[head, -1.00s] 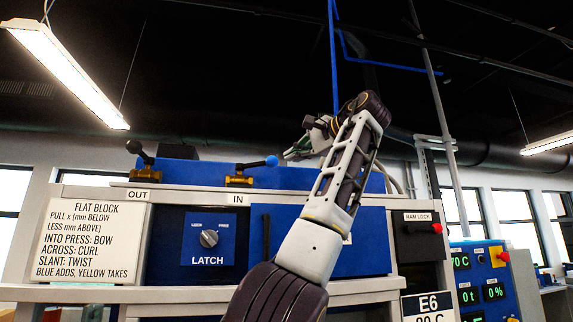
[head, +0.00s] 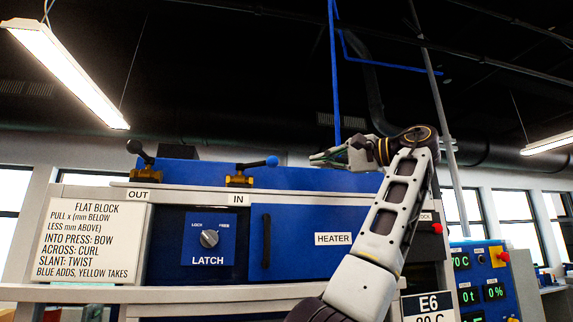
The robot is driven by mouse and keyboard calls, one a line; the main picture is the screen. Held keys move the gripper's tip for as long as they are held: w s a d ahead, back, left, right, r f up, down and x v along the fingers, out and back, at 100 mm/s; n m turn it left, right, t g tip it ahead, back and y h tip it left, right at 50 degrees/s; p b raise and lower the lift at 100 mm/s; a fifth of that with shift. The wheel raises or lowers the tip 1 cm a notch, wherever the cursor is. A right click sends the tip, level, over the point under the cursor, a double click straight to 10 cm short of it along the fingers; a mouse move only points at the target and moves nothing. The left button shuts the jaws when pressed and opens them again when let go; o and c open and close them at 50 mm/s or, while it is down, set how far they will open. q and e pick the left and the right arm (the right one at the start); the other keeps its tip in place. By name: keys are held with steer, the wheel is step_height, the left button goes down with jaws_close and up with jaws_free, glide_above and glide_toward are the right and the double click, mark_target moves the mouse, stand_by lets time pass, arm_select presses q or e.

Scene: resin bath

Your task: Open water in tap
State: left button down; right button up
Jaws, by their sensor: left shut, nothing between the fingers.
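Two brass taps stand on the ledge of the machine. The IN tap (head: 239,180) has a lever with a blue knob (head: 272,161) that points right and slightly up. The OUT tap (head: 145,174) has a lever with a black knob (head: 134,146) that points up and left. My left gripper (head: 314,159) is shut and empty, with its fingers pointing left. It appears to the right of the blue knob, with a visible gap between them. My right gripper is not in view.
A blue front panel carries a LATCH dial (head: 209,238), a dark vertical handle (head: 266,241) and a HEATER label (head: 333,239). A text sign (head: 88,238) stands at the left. My left arm partly covers the RAM LOCK box. A control panel (head: 481,280) stands at the right.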

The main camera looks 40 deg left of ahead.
mark_target(257, 164)
arm_select(q)
steer(key=a, duration=0.6)
steer(key=s+a, duration=0.1)
steer(key=a, duration=0.3)
steer(key=shift+r, duration=0.35)
steer(key=shift+s+d+f, duration=0.15)
steer(key=shift+s, duration=0.2)
steer(key=s, duration=0.1)
steer(key=d, duration=0.1)
steer(key=s, duration=0.1)
steer(key=shift+s+d+f, duration=0.25)
steer(key=shift+s, duration=0.1)
steer(key=shift+a, duration=0.15)
